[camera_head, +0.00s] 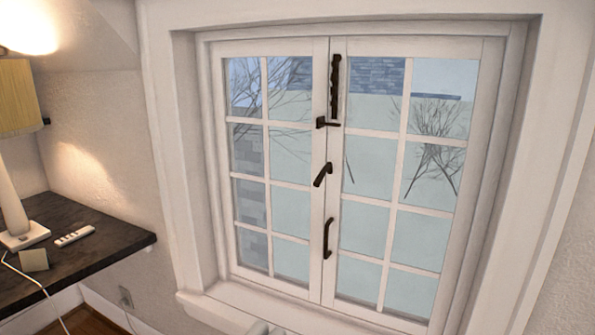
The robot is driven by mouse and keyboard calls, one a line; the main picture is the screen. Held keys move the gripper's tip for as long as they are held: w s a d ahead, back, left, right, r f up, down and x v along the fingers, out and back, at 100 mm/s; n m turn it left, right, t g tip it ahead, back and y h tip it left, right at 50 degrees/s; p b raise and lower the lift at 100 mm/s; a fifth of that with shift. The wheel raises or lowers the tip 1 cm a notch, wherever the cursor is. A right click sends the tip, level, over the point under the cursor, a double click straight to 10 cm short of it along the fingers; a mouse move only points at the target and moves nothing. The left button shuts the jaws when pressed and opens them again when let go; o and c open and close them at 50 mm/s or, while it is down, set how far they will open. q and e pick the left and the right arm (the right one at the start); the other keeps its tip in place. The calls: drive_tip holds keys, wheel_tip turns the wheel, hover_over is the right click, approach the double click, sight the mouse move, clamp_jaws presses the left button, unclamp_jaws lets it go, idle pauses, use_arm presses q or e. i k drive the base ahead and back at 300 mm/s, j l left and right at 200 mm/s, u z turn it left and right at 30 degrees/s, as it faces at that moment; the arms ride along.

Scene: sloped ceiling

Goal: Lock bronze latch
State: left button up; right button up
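A white two-sash window with small panes fills the middle of the view. Dark bronze hardware runs down the centre where the sashes meet. At the top is a long upright bar (335,88) with a short sideways piece (327,122) at its lower end. Below it is a tilted lever latch (322,174), its free end pointing up and to the right. Lowest is an upright curved pull handle (327,238). The sashes look closed. I cannot tell which piece is the task's latch. Neither gripper is in view.
A dark shelf (110,232) at the left holds a lamp (15,150), a white remote (74,236) and a small square object (34,260). The window sill (215,312) juts out below. A pale object at the bottom edge is mostly cut off.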

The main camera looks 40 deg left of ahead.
sight(328, 167)
drive_tip(key=u, duration=0.95)
